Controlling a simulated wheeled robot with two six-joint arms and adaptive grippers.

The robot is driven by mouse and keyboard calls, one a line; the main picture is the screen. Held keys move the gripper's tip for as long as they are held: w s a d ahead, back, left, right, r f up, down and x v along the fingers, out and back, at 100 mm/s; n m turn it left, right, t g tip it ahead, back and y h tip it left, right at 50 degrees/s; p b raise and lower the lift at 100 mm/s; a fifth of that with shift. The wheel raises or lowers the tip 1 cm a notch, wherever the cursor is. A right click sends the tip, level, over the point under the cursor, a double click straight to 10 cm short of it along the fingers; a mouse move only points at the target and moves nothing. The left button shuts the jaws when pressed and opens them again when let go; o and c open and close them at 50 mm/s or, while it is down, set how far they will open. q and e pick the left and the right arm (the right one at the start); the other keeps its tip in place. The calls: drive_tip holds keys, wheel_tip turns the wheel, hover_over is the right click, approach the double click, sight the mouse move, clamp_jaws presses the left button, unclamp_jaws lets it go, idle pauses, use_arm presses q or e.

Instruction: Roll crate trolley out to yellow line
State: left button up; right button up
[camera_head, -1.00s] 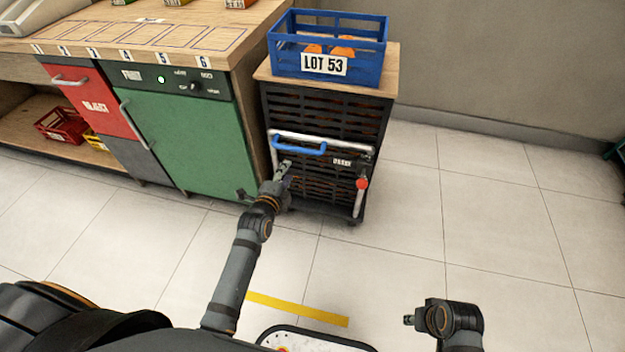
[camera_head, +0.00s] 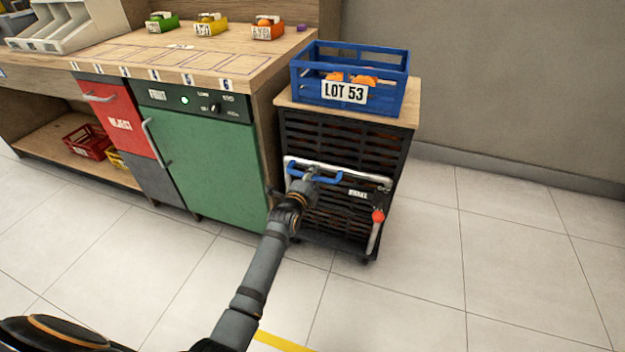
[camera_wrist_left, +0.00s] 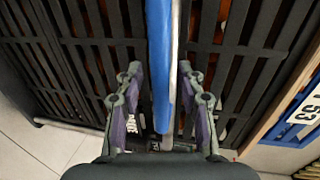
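The crate trolley (camera_head: 345,137), a black slatted cart with a wooden top, stands right of the green cabinet in the head view. A blue crate (camera_head: 308,95) marked LOT 53, with oranges inside, sits on it. A blue handle (camera_head: 327,180) is on the trolley's pale front bar. My left gripper (camera_head: 312,172) is at this handle and partly hides it. In the left wrist view, the blue handle (camera_wrist_left: 160,60) runs between the spread fingers of my left gripper (camera_wrist_left: 160,78), with gaps on both sides. Part of the yellow line (camera_head: 283,342) shows at the bottom edge. My right gripper is out of view.
The green cabinet (camera_head: 205,155) and wooden counter (camera_head: 110,52) stand close on the trolley's left. A grey wall (camera_head: 520,90) is behind. A red knob (camera_head: 377,215) is on the trolley's front right. The tiled floor (camera_head: 500,270) in front and right is clear.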

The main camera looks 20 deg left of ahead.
use_arm(q)
clamp_jaws()
drive_tip(key=shift+s, duration=0.1)
idle(0.5)
